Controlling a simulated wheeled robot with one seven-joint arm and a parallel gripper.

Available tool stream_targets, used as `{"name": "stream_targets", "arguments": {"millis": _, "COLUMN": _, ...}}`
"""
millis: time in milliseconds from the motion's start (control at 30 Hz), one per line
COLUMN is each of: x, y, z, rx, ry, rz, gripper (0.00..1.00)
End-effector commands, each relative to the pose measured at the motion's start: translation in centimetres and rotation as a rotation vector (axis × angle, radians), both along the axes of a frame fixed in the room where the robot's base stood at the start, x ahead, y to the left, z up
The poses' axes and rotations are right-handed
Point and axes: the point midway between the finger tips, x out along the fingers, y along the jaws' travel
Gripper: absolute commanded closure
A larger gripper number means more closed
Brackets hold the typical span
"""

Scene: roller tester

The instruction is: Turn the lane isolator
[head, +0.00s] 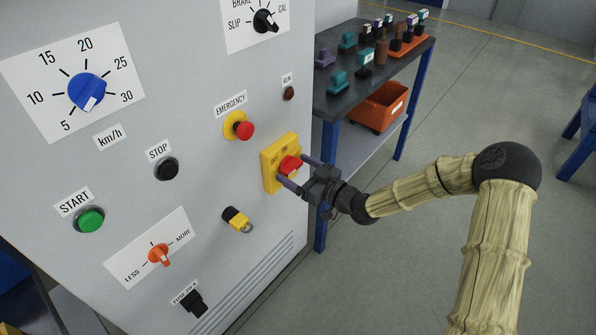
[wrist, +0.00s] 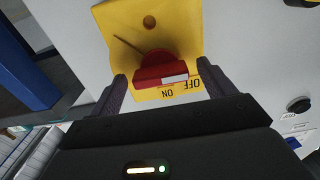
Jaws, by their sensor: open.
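The lane isolator looks to be the red rotary handle (head: 290,164) on a yellow plate (head: 268,178) marked OFF and ON, on the grey cabinet front. In the wrist view the red handle (wrist: 160,70) has a white mark at its lower right, close to the OFF label; its exact setting is hard to tell. My gripper (head: 292,170) is open, with one finger on each side of the handle. In the wrist view the fingers of my gripper (wrist: 163,78) straddle the handle, with small gaps visible.
A red emergency button (head: 243,130) sits above left of the isolator, and a yellow-and-black key switch (head: 237,219) below left. A dark shelf (head: 340,108) with several loose parts and an orange bin (head: 377,106) stands right of the cabinet.

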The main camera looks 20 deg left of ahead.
Motion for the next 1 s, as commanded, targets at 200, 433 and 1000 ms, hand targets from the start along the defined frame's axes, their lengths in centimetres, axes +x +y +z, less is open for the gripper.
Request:
{"name": "stream_targets", "arguments": {"millis": 200, "x": 0.00, "y": 0.02, "z": 0.01, "rx": 0.000, "ry": 0.000, "rz": 0.000, "gripper": 0.18}}
{"name": "stream_targets", "arguments": {"millis": 433, "x": -0.01, "y": -0.01, "z": 0.01, "rx": 0.000, "ry": 0.000, "rz": 0.000, "gripper": 0.61}}
{"name": "stream_targets", "arguments": {"millis": 1000, "x": 0.00, "y": -0.04, "z": 0.21, "rx": 0.044, "ry": 0.105, "rz": 0.000, "gripper": 0.63}}
